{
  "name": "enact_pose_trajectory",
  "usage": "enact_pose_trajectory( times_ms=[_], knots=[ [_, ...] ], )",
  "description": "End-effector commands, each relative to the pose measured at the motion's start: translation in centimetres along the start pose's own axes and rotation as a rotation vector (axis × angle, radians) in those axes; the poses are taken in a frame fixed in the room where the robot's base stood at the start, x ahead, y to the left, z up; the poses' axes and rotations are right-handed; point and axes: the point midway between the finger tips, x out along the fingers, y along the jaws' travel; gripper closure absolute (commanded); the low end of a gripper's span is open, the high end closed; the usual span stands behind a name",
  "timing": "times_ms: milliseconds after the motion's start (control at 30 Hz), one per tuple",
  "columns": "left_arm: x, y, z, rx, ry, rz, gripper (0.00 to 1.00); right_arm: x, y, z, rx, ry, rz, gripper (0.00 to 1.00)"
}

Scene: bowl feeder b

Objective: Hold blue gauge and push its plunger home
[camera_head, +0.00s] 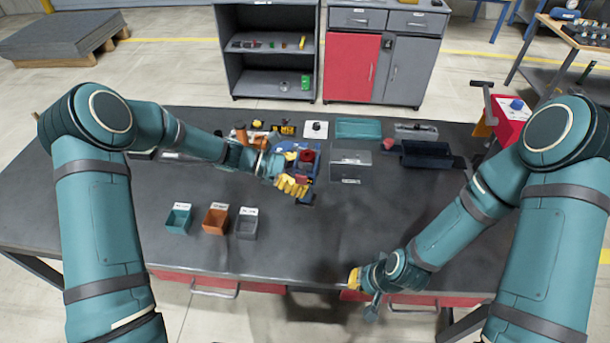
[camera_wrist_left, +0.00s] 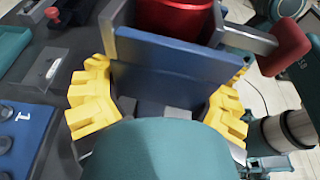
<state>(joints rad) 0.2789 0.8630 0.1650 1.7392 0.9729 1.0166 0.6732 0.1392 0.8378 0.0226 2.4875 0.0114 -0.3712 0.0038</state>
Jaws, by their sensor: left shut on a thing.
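The blue gauge (camera_wrist_left: 168,66) fills the upper middle of the left wrist view as a broad blue body. A red round part (camera_wrist_left: 175,14) and grey bracket pieces sit behind it. A red knob (camera_wrist_left: 285,50) shows at the right; I cannot tell whether it is the plunger. My left gripper (camera_wrist_left: 160,105) has its yellow fingers on both sides of the blue body and is shut on it. In the head view the left gripper (camera_head: 292,185) is low over the table's middle. My right gripper (camera_head: 355,279) hangs at the front edge, apart from the gauge; its finger gap is unclear.
Teal (camera_head: 179,220), orange (camera_head: 215,221) and grey (camera_head: 246,225) bins stand at the front left of the dark table (camera_head: 300,240). A grey box (camera_head: 351,165), a dark tray (camera_head: 426,155) and a teal tray (camera_head: 359,129) lie behind. The table's front middle is clear.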

Motion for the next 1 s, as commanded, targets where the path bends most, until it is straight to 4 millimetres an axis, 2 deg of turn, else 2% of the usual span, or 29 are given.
enact_pose_trajectory(
  times_ms=[267, 1000],
  knots=[
    [0.1, 0.0, -0.1, 0.001, -0.001, 0.000, 0.76, 0.1, 0.0, 0.0, 0.000, 0.000, 0.000, 1.00],
    [0.6, 0.0, -2.0, 0.001, -0.001, 0.000, 0.76, 1.4, 0.5, 0.2, 0.000, 0.000, 0.003, 1.00]
  ],
)
